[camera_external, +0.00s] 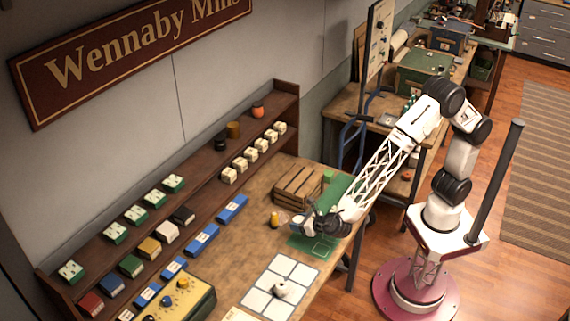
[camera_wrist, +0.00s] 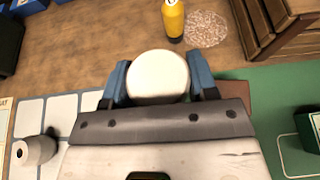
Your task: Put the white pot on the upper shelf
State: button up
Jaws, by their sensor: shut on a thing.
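The white pot (camera_wrist: 158,77) shows in the wrist view as a round, pale top between my gripper's blue fingers. My gripper (camera_external: 300,223) is shut on it, low over the front of the bench in the external view, where the pot is mostly hidden by the fingers. In the wrist view my gripper (camera_wrist: 158,82) has a finger on each side of the pot. The upper shelf (camera_external: 198,164) is the top board of the dark wooden rack along the wall. It holds several green-and-white boxes, a black jar, a brown jar and an orange pot, with bare gaps between them.
The lower tier holds white blocks (camera_external: 245,160) and coloured boxes. A yellow bottle (camera_external: 274,219) and a wooden crate (camera_external: 298,184) stand near my gripper. A white tile grid (camera_external: 262,274) bears a small white roll-like object (camera_external: 281,289). A yellow control box (camera_external: 180,300) sits at the front left.

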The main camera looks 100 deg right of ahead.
jog(key=w+d+r+n+t+y, duration=0.45)
jog(key=d+r+n+y, duration=0.5)
jog(key=d+r, duration=0.55)
jog(key=s+d+r+n+y, duration=0.1)
jog(key=s+d+r, duration=0.5)
jog(key=d, duration=0.2)
jog(key=s+d+r+n+y, duration=0.1)
jog(key=s+d+r+y, duration=0.1)
jog(key=s+d+r, duration=0.4)
jog(key=s+d+r+n+g+y, duration=0.1)
jog(key=s+d+r, duration=0.5)
jog(key=d, duration=0.6)
jog(key=shift+s+d+r, duration=0.15)
jog(key=shift+d+r, duration=0.05)
jog(key=shift+r, duration=0.15)
send_over(269, 107)
jog(key=shift+f, duration=0.75)
dwell(0.5)
jog(key=shift+f, duration=0.1)
